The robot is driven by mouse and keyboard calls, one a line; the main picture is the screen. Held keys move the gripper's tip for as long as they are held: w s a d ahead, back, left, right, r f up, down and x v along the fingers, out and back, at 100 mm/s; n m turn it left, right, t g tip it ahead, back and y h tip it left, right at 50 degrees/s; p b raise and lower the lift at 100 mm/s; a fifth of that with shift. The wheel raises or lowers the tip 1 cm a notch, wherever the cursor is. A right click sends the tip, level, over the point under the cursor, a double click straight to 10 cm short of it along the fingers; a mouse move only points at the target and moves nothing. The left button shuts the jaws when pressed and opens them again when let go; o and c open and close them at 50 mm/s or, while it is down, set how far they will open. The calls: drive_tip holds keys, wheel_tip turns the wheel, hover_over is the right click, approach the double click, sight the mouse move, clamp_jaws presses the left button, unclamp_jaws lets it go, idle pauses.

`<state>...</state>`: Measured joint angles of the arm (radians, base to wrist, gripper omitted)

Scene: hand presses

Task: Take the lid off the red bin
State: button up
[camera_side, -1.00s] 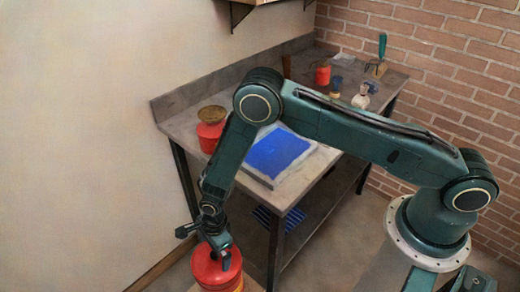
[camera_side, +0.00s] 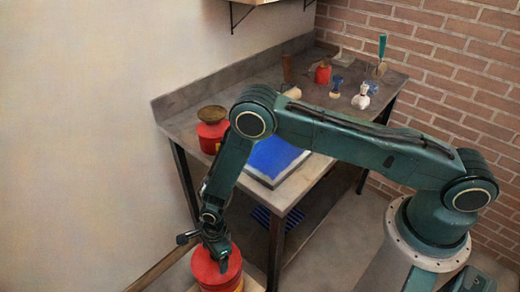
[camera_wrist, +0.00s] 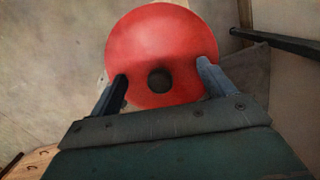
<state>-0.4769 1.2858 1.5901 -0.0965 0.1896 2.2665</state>
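The red bin (camera_side: 220,285) stands at the bottom of the side view, partly cut off by the picture edge. Its round red lid (camera_wrist: 160,38) is on it and has a small dark knob (camera_wrist: 159,80) in the middle. My gripper (camera_side: 222,262) points down at the lid from above. In the wrist view my gripper (camera_wrist: 162,71) is open, one finger on each side of the knob, with gaps between the fingers and the knob. Whether the fingertips touch the lid cannot be told.
A workbench (camera_side: 185,125) stands behind my arm. On it are a red container with a brown bowl-like top (camera_side: 212,130), a blue panel (camera_side: 272,158), a smaller red container (camera_side: 323,73), a white bottle (camera_side: 361,97) and a green-handled tool (camera_side: 382,48). A wall is at the left.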

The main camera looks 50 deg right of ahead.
drive_tip(key=shift+d+f, duration=0.1)
drive_tip(key=c, duration=1.7)
drive_tip(key=shift+o, duration=0.2)
wheel_tip(320, 180, up, 20)
